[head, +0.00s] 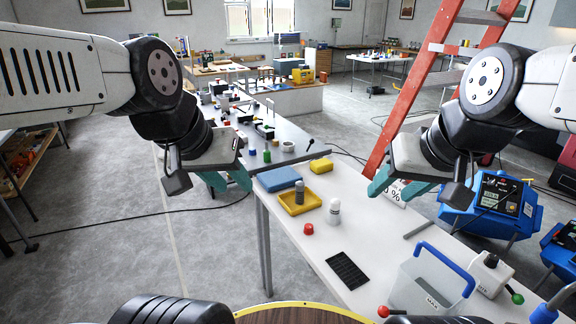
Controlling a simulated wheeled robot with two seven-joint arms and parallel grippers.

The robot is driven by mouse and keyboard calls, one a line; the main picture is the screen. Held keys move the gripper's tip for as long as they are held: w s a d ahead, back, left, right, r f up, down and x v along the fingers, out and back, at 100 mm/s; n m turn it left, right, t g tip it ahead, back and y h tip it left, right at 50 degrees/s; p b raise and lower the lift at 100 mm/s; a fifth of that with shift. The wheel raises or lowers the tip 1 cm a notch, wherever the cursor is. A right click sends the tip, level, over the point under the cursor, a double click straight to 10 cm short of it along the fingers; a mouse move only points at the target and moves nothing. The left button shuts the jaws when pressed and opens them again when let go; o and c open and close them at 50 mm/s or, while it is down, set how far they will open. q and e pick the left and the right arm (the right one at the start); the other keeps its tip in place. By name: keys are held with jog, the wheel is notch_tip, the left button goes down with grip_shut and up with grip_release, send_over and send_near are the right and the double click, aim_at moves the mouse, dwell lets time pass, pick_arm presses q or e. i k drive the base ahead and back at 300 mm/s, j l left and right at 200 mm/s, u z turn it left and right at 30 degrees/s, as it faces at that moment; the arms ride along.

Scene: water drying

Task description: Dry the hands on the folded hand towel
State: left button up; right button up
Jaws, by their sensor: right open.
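A blue folded cloth that looks like the hand towel (279,179) lies flat near the left edge of the white table (287,233). My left gripper (231,184) hangs to the left of the towel, past the table edge, its teal fingers apart with nothing between them. My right gripper (392,191) is to the right of the towel, over the table's right side. Its teal fingers are spread and empty. Neither gripper appears to touch the towel.
A yellow tray (288,209) holding a grey bottle (299,191) sits in front of the towel; a yellow block (321,165) lies behind. A white bottle (334,213), red cap (309,229), black mat (347,270) and blue-handled clear bin (418,283) are nearer. A red ladder (408,90) stands behind.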

aim_at(282, 178)
jog(key=i+j+z, duration=0.25)
jog(key=i+j, duration=0.2)
jog(key=j, duration=0.25)
jog(key=i+j+z, duration=0.15)
jog(key=j, duration=0.2)
jog(key=i+j+z, duration=0.15)
jog(key=j, duration=0.25)
jog(key=i+j+z, duration=0.15)
jog(key=j, duration=0.25)
jog(key=i, duration=0.1)
